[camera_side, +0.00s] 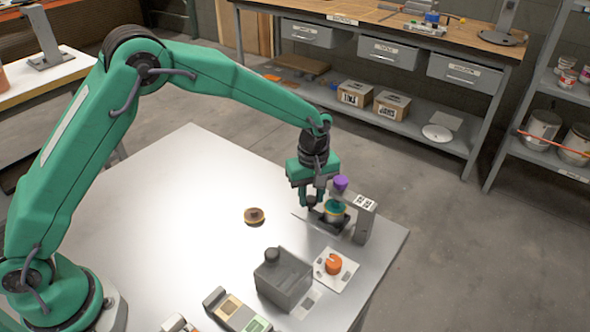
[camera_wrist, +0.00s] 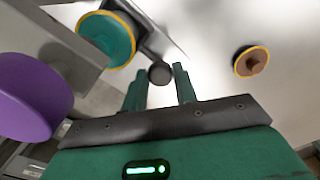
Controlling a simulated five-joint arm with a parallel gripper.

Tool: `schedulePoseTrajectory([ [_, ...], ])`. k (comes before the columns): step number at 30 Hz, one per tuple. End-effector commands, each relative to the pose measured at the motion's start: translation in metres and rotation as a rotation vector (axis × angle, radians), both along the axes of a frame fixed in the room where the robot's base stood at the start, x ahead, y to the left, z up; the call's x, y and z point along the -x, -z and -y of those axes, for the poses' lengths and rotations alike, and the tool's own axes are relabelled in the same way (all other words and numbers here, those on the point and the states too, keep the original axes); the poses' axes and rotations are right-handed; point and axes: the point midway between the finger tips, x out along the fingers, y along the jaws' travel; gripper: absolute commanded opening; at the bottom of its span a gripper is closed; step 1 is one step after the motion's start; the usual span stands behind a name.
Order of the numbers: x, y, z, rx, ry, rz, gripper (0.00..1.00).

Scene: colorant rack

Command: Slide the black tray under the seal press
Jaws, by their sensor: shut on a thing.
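The black tray (camera_side: 323,224) lies on the pale table at the foot of the seal press (camera_side: 363,216), a grey post and arm with a purple knob (camera_side: 341,183) on top. A round teal-topped container with a yellow rim (camera_side: 333,209) sits in the tray, below the purple knob. My gripper (camera_side: 312,203) is shut on the tray's dark round knob (camera_wrist: 160,73), seen between the fingers in the wrist view. That view also shows the black tray (camera_wrist: 152,38) and the teal container (camera_wrist: 106,40). Exact alignment under the press cannot be told.
A brown disc with a yellow rim (camera_side: 254,216) lies left of the tray. A white plate with an orange piece (camera_side: 333,263) and a grey block with a knob (camera_side: 283,282) stand in front. The table's left and back (camera_side: 190,190) are clear.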

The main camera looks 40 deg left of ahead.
Motion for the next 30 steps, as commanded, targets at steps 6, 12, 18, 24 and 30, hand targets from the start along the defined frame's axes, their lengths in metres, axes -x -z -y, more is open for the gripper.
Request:
schedulePoseTrajectory([
  [6,0.0,-0.001,0.011,0.001,0.002,0.003,0.0],
  [12,0.0,-0.001,0.013,0.003,0.005,0.006,0.36],
  [18,0.0,0.0,0.011,0.001,0.003,0.004,0.5],
  [24,0.0,-0.001,0.01,0.0,0.001,0.002,0.5],
  [30,0.0,-0.011,0.01,0.001,0.001,0.003,0.5],
])
